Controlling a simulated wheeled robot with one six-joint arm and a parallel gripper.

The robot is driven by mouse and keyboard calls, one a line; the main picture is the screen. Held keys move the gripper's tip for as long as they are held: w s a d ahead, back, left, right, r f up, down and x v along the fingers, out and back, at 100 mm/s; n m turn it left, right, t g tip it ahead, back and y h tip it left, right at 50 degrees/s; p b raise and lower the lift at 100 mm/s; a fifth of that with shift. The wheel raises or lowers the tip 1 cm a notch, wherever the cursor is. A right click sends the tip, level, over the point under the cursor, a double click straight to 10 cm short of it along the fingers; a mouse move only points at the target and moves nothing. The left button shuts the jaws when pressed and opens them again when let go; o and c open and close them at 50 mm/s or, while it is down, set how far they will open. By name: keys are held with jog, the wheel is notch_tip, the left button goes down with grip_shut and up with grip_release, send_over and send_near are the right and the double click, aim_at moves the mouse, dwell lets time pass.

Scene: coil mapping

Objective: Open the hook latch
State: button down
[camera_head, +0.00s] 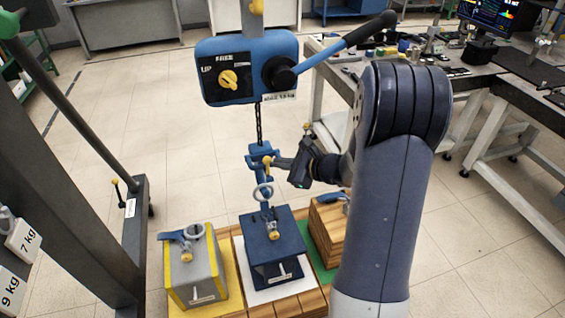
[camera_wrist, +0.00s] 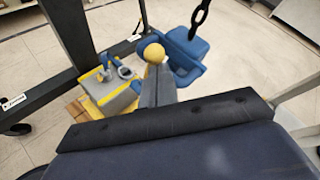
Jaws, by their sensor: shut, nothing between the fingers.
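The blue hook (camera_head: 262,170) hangs on a dark chain below the blue hoist. It also shows in the wrist view (camera_wrist: 186,50). A yellow ball knob (camera_head: 267,160), apparently on the hook's latch, is at the hook's upper part; the wrist view shows it too (camera_wrist: 154,53). My gripper (camera_head: 281,162) reaches in from the right at the knob's height. In the wrist view its fingers (camera_wrist: 156,78) are together, with the knob right at their tips. Whether they touch it I cannot tell. The latch itself is largely hidden, and its position is unclear.
Below the hook stands a dark blue block (camera_head: 270,247) with an upright ring (camera_head: 263,192). A grey-and-yellow block (camera_head: 194,270) is at its left, a wooden block (camera_head: 326,228) at its right. The hoist body (camera_head: 245,68) hangs above. A workbench (camera_head: 440,70) stands behind, right.

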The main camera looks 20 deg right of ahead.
jog(key=shift+w+r+b, duration=0.35)
jog(key=shift+w+r, duration=0.15)
jog(key=shift+r, duration=0.2)
